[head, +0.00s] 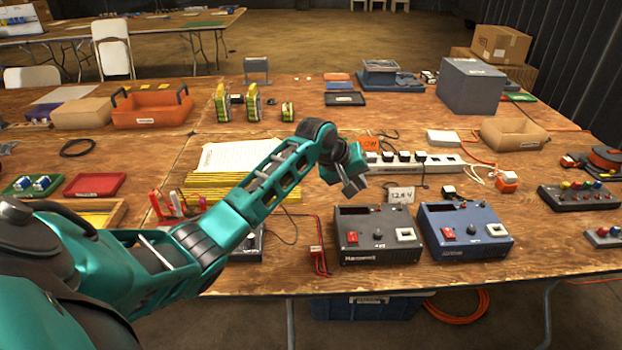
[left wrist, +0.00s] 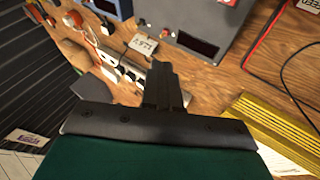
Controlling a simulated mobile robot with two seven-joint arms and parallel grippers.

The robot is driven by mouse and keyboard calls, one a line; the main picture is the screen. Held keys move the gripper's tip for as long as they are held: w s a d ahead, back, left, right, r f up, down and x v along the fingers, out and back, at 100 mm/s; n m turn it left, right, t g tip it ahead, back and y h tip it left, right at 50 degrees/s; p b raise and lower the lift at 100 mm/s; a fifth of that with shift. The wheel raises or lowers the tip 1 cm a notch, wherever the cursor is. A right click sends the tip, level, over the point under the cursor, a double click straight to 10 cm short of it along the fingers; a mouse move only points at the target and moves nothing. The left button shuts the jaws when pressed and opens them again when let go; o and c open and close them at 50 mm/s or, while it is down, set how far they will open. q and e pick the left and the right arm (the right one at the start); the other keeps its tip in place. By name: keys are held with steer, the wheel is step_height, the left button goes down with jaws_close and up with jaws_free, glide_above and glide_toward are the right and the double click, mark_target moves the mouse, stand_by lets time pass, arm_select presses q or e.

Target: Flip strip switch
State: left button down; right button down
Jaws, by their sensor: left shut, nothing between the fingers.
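The white power strip (head: 440,162) lies on the wooden table behind two charger boxes, with several plugs in it. In the left wrist view the strip (left wrist: 133,80) runs slantwise, and my gripper covers part of it. I cannot make out its switch in either view. My left gripper (head: 352,188) is shut and empty, pointing down near the strip's left end. In the left wrist view my left gripper (left wrist: 163,82) overlaps the strip's near end; I cannot tell whether it touches. My right gripper is not in view.
A black charger (head: 376,240) and a blue charger (head: 466,236) stand in front of the strip. A white label card (head: 401,195) stands behind them. An orange tag (head: 370,144) is behind the strip's left end. Yellow folders (head: 200,188) lie left, under my arm.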

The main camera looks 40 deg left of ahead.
arm_select(q)
steer(key=w+a+r+m+t+y, duration=0.2)
steer(key=w+r+m+t+y, duration=0.15)
steer(key=w+t, duration=0.2)
steer(key=s+d+f+m+h, duration=0.1)
steer(key=s+d+f, duration=0.4)
steer(key=s, duration=0.6)
steer(key=s+d+f+m+g+h, duration=0.1)
steer(key=s+d+f+m, duration=0.2)
steer(key=s+d+f, duration=0.2)
steer(key=s+d+f+m+g+h, duration=0.1)
steer(key=s+d+f, duration=0.3)
steer(key=s+f, duration=0.5)
steer(key=s+m, duration=0.1)
steer(key=s, duration=0.8)
steer(key=shift+s+d+f+m, duration=0.25)
steer(key=shift+d+m, duration=0.1)
steer(key=shift+d, duration=0.05)
steer(key=shift+d, duration=0.1)
